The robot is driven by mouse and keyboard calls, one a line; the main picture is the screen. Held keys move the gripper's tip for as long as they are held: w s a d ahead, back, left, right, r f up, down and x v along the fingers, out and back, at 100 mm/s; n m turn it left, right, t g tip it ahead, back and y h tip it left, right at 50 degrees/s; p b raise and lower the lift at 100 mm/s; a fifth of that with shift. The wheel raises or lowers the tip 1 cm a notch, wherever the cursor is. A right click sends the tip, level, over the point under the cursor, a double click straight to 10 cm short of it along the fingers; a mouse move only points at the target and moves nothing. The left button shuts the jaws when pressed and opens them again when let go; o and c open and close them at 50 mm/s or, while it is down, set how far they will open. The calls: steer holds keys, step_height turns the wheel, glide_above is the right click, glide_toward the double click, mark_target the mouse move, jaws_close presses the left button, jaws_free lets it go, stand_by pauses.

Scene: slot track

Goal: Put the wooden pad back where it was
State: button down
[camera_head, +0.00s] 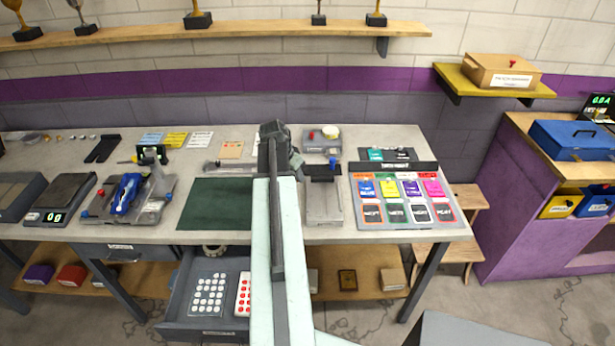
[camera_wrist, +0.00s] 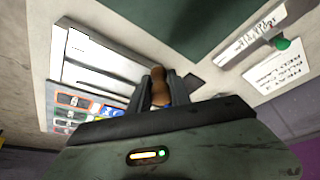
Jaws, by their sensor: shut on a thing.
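My gripper (camera_wrist: 161,82) is shut on a brown, rounded wooden piece, which I take to be the wooden pad (camera_wrist: 160,92). It shows between the two dark fingers in the wrist view; its lower part is hidden by the gripper body. In the head view my arm reaches over the middle of the workbench, and the gripper is near the back edge. The pad is hidden there behind my arm. I cannot tell from these views how high the pad is above the bench.
A dark green mat (camera_head: 212,205) lies left of my arm. A grey metal fixture (camera_head: 323,207) and a tray of coloured cards (camera_head: 389,221) are to its right. A blue-handled device (camera_head: 126,194) stands further left. An open drawer (camera_head: 174,304) juts out below the bench front.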

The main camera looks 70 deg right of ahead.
steer(key=shift+w+a+f, duration=0.3)
steer(key=shift+w+f, duration=0.55)
steer(key=shift+f, duration=0.1)
steer(key=shift+r, duration=0.1)
steer(key=b, duration=0.1)
glide_toward(312, 168)
steer(key=shift+s+d+f, duration=0.2)
steer(key=shift+d+f, duration=0.1)
steer(key=shift+f, duration=0.15)
steer(key=shift+s+d+f, duration=0.25)
steer(key=shift+d+f, duration=0.1)
steer(key=shift+f, duration=0.05)
steer(key=b+x, duration=0.2)
steer(key=b, duration=0.1)
steer(key=b+x, duration=0.1)
steer(key=x, duration=0.1)
steer(key=shift+w+a+f, duration=0.2)
steer(key=shift+w+a, duration=0.05)
steer(key=shift+r, duration=0.25)
steer(key=shift+f, duration=0.25)
steer(key=c, duration=1.2)
jaws_free()
steer(key=shift+r, duration=0.1)
